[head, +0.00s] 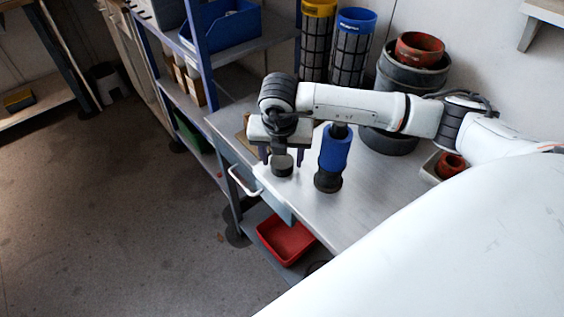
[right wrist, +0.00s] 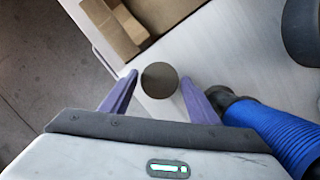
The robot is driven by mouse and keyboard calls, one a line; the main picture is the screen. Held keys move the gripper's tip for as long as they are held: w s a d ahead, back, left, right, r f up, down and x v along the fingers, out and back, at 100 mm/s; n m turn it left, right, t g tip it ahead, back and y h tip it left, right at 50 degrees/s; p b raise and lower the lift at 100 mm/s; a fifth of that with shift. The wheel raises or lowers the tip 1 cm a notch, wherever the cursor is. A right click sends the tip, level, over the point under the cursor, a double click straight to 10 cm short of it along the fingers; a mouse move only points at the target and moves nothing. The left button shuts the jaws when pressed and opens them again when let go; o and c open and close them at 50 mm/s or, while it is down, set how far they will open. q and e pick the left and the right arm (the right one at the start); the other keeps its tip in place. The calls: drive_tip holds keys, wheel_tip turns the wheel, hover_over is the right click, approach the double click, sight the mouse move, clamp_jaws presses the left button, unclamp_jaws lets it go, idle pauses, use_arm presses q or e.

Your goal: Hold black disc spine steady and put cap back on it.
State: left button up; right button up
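A short dark round piece (head: 282,166), which looks like the cap, is near the table's front left edge. Its round top shows in the right wrist view (right wrist: 159,80). My right gripper (head: 281,156) points down over it, with purple fingers on either side. In the right wrist view the fingers (right wrist: 160,78) are open, with a small gap on each side of the piece. A blue ribbed cylinder with a black base (head: 334,150) stands just right of the gripper; it also shows in the wrist view (right wrist: 280,130). I cannot tell whether it is the disc spine. My left gripper is not in view.
Yellow-topped (head: 317,45) and blue-topped (head: 352,45) mesh cylinders stand at the back, beside stacked dark tubs (head: 412,75). A cardboard box (right wrist: 125,30) lies behind the gripper. A red tray (head: 284,240) is below the table. The tabletop's front right is clear.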

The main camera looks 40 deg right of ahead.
sight(282, 162)
drive_tip(key=c, duration=0.7)
wheel_tip(282, 162, up, 10)
drive_tip(key=shift+r+b, duration=0.1)
drive_tip(key=shift+b, duration=0.35)
